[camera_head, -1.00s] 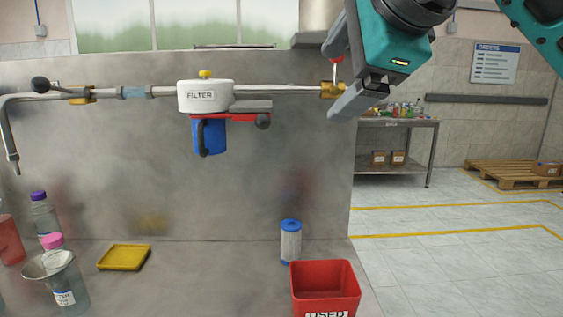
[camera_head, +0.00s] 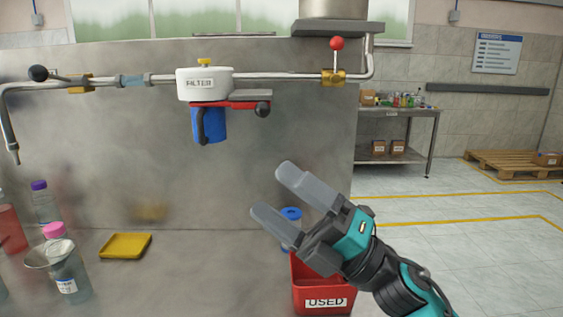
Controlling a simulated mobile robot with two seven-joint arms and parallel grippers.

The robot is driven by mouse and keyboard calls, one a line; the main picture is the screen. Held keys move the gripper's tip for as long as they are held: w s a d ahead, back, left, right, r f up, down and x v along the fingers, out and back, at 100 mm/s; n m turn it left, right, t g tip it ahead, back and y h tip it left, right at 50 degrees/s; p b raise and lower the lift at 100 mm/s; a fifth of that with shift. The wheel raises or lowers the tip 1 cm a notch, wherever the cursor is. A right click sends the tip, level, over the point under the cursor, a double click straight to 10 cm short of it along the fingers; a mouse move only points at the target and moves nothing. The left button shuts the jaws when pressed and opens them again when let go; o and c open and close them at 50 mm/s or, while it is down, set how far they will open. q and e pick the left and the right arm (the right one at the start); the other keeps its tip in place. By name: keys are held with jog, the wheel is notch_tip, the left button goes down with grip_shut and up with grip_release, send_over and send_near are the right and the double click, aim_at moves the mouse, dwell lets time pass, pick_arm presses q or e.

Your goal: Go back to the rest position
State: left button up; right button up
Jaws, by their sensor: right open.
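My right gripper (camera_head: 276,191) is teal and dark grey with light grey fingers. It is open and empty, the fingers pointing up and left, and it hangs in front of the red bin (camera_head: 324,301) marked USED. A blue-capped filter cartridge (camera_head: 291,214) behind the fingers is mostly hidden. The red-knobbed valve (camera_head: 336,62) on the pipe stands free at the upper right, with its knob up. My left gripper is not in view.
A white filter housing (camera_head: 205,84) with a blue cup (camera_head: 209,125) hangs on the pipe. A yellow tray (camera_head: 125,246), bottles and a metal funnel (camera_head: 47,254) stand at the left. The counter's middle is clear. A shelf table (camera_head: 395,112) stands behind at the right.

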jog(key=w+d+f+m+t+h, duration=0.1)
jog(key=d+f+m+t+h, duration=0.45)
jog(key=f+m+h, duration=0.55)
jog(key=d+f+m+t+h, duration=0.5)
jog(key=d+f+m+h, duration=0.1)
jog(key=f+m, duration=0.85)
jog(key=s+d+f+m+g+h, duration=0.2)
jog(key=s+d+f+m+g, duration=0.1)
jog(key=s+f, duration=0.4)
jog(key=s+d+f+m+g+h, duration=0.2)
jog(key=s+f, duration=0.5)
jog(key=f, duration=0.4)
jog(key=d+m+g, duration=0.1)
jog(key=m+g, duration=0.1)
jog(key=shift+s+m, duration=0.15)
jog(key=shift+m, duration=0.2)
